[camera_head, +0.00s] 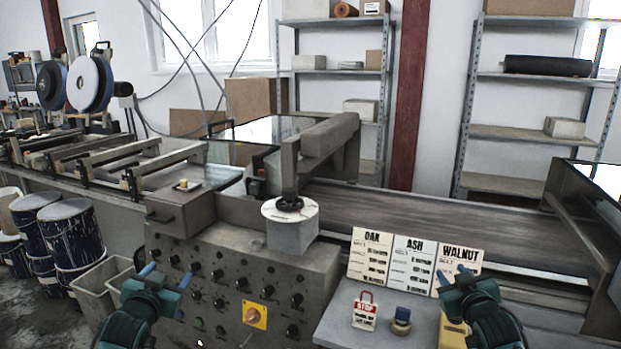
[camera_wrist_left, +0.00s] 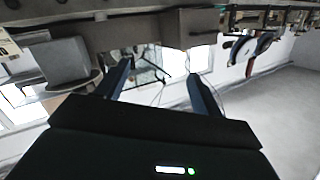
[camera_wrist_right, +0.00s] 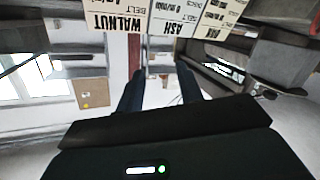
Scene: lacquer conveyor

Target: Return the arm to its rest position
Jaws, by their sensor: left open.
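My left gripper (camera_head: 167,275) is raised in front of the left part of the knobbed control panel (camera_head: 225,285). Its two blue fingers are apart with nothing between them, and they also show apart in the left wrist view (camera_wrist_left: 162,85). My right gripper (camera_head: 452,273) is in front of the WALNUT card (camera_head: 459,262), at the right of the small grey table. Its fingers are apart and empty in the right wrist view (camera_wrist_right: 160,92). My right arm hides part of a yellow item (camera_head: 452,334) on the table.
A conveyor (camera_head: 400,215) runs behind. Bins (camera_head: 95,290) and blue drums (camera_head: 72,238) stand at left.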

